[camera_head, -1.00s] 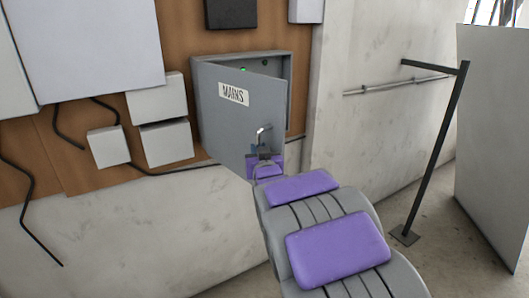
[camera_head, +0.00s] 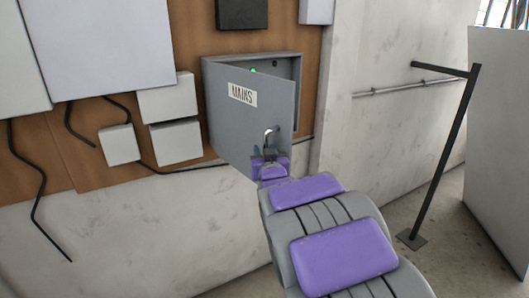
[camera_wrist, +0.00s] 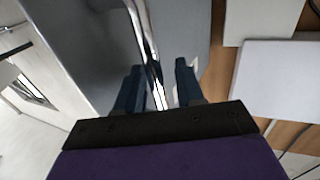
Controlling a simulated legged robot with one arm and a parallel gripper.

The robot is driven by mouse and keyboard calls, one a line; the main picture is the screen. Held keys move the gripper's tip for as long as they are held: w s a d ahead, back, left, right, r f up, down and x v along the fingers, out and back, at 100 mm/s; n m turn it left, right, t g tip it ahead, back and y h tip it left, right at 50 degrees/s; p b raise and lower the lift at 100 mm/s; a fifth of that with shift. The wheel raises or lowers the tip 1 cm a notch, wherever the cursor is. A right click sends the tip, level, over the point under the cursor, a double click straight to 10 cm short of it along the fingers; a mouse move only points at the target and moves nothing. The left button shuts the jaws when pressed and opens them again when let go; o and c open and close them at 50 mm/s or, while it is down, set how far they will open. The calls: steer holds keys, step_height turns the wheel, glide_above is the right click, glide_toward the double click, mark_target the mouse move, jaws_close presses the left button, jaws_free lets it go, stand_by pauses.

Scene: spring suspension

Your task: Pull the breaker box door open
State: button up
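The grey breaker box (camera_head: 252,57) is mounted on the wall with its door (camera_head: 232,121), labelled MAINS, partly open. The door is hinged at the left and its right edge swings out toward me. A green light shows inside above the door. The metal handle (camera_head: 268,136) is near the door's lower right; it also shows as a shiny bar (camera_wrist: 143,32) in the wrist view. My gripper (camera_head: 269,150) is at the handle. In the wrist view, my gripper's fingers (camera_wrist: 159,78) stand apart on either side of the bar, with gaps visible. Contact is unclear.
White boxes (camera_head: 175,142) and black cables (camera_head: 40,180) are on the wall left of the door. A concrete wall with a pipe (camera_head: 410,87) is at the right. A dark post (camera_head: 440,160) stands on the floor before a pale panel (camera_head: 500,130).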

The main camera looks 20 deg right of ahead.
steer(key=s+a+b, duration=0.1)
steer(key=s+b, duration=0.6)
steer(key=s, duration=1)
steer(key=shift+a+b, duration=0.35)
steer(key=shift+a, duration=0.05)
